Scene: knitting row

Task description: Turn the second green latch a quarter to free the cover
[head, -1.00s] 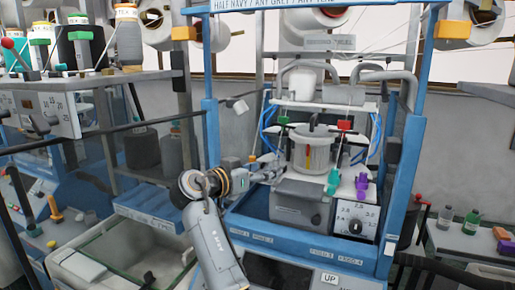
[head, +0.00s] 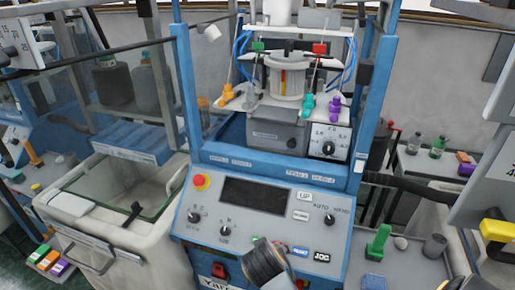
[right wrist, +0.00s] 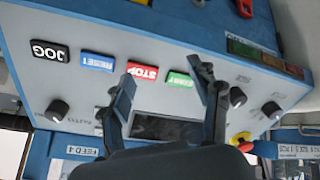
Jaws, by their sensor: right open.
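The machine's round clear cover (head: 287,82) stands upright on a white plate inside the blue frame. A small green piece (head: 258,46) is at its upper left and a teal-green clip (head: 308,104) is at its lower right. I cannot tell which is the second green latch. My right gripper (right wrist: 165,75) is open and empty over the control panel in the right wrist view, its fingers apart near the STOP and READY buttons. In the head view only a dark rounded part of my arm shows at the bottom. My left gripper is out of view.
The sloping control panel (head: 185,215) carries knobs, buttons and a red stop knob (head: 200,182). Red (head: 320,48), purple (head: 335,106) and orange (head: 226,96) pieces surround the cover. A grey bin (head: 110,215) stands left. A green upright piece (head: 378,243) stands on the right-hand surface.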

